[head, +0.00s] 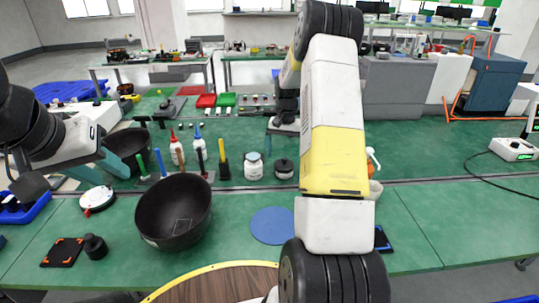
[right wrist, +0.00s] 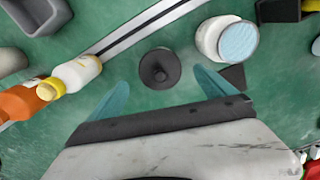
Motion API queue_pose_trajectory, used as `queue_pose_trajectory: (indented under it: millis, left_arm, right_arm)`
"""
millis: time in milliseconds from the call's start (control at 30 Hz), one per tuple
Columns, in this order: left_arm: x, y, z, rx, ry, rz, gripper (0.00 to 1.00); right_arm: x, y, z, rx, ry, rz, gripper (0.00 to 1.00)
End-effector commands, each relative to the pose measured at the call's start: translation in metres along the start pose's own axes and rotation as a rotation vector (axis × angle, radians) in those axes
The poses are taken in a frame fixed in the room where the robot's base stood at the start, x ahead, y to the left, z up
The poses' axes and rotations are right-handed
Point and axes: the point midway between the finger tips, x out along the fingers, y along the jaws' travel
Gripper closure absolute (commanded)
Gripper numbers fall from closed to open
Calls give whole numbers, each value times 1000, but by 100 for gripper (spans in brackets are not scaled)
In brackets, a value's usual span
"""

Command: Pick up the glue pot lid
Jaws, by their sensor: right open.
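The glue pot lid appears to be the black round piece with a raised knob (right wrist: 160,68), lying on the green table; it also shows in the head view (head: 284,168). A white pot with a pale blue top (right wrist: 228,38) stands to its right in the wrist view; in the head view the white pot (head: 253,166) is left of the lid. My right gripper (right wrist: 162,88) is open and empty, its teal fingertips either side of the lid's near edge, apart from it. My left gripper (head: 110,165) is over the left of the table, its jaws unclear.
A white bottle with a yellow cap (right wrist: 78,74) and an orange bottle lie left in the wrist view. A large black bowl (head: 174,211), blue disc (head: 273,225) and a row of upright tools (head: 222,160) are in the head view.

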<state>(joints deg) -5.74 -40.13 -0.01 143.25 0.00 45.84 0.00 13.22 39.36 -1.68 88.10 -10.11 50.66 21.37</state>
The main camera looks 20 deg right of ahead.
Motion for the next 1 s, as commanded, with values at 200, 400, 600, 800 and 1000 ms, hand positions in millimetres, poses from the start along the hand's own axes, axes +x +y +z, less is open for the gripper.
queue_pose_trajectory:
  millis: [200,400,600,800,1000]
  left_arm:
    - [0,0,0,0,0,0,64]
    - [0,0,0,0,0,0,64]
    - [0,0,0,0,0,0,64]
    - [0,0,0,0,0,0,64]
    - [0,0,0,0,0,0,64]
  right_arm:
    - [32,0,0,0,-2,1,6]
    - [34,0,-1,0,1,0,6]
    - [34,-1,0,-1,0,0,39]
    - [34,-1,0,-1,0,0,70]
    - [33,-1,-1,-1,1,0,70]
